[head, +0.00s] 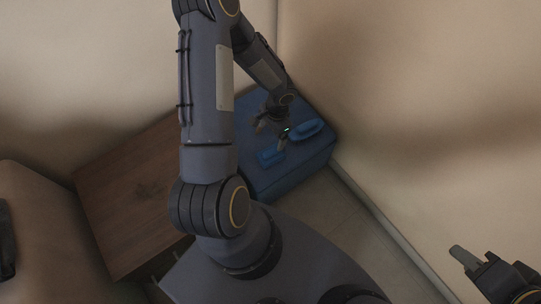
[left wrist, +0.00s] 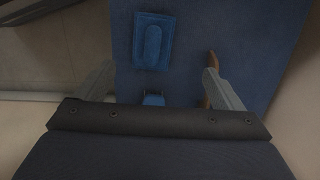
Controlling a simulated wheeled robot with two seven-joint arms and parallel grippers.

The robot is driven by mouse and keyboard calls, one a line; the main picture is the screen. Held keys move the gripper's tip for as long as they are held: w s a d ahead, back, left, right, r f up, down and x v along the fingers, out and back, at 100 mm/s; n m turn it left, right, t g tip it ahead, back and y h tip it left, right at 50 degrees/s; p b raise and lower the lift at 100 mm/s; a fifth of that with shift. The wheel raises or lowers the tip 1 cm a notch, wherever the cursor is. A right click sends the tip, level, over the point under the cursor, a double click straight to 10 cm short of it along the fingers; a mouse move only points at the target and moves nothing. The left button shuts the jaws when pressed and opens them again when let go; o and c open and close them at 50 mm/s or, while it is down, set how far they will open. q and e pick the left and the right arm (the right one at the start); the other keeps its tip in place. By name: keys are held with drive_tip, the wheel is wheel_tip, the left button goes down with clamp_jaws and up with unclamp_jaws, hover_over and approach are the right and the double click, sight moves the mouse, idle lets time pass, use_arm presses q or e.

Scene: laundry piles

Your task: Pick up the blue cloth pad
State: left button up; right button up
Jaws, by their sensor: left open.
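Two blue items lie on top of a blue padded block (head: 295,172). One is a flat rectangular blue pad (head: 270,157); the other is a rounded blue item (head: 306,129) to its right. I cannot tell for certain which is the cloth pad. In the left wrist view a rectangular blue pad with a raised oval middle (left wrist: 152,42) lies beyond my fingers. A second, brighter blue item (left wrist: 153,100) shows between the finger bases, partly hidden by the gripper body. My left gripper (head: 272,133) is open, empty and close over the block. My right gripper (head: 482,262) is at the lower right, far from the block.
A brown wooden surface (head: 130,195) adjoins the block on the left. Pale walls (head: 420,90) stand close behind and to the right. Bare floor (head: 330,215) shows in front of the block. A beige rounded piece (head: 40,240) is at the lower left.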

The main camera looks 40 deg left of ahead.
sight(271, 151)
use_arm(q)
drive_tip(key=shift+m, duration=0.3)
drive_tip(key=f+b, duration=0.1)
drive_tip(key=f, duration=0.7)
drive_tip(key=s+f+b, duration=0.1)
drive_tip(key=f, duration=0.2)
drive_tip(key=shift+d+f+b, duration=0.25)
drive_tip(key=shift+f+b, duration=0.1)
drive_tip(key=shift+f, duration=0.05)
drive_tip(key=c, duration=1.1)
drive_tip(key=shift+o, duration=0.2)
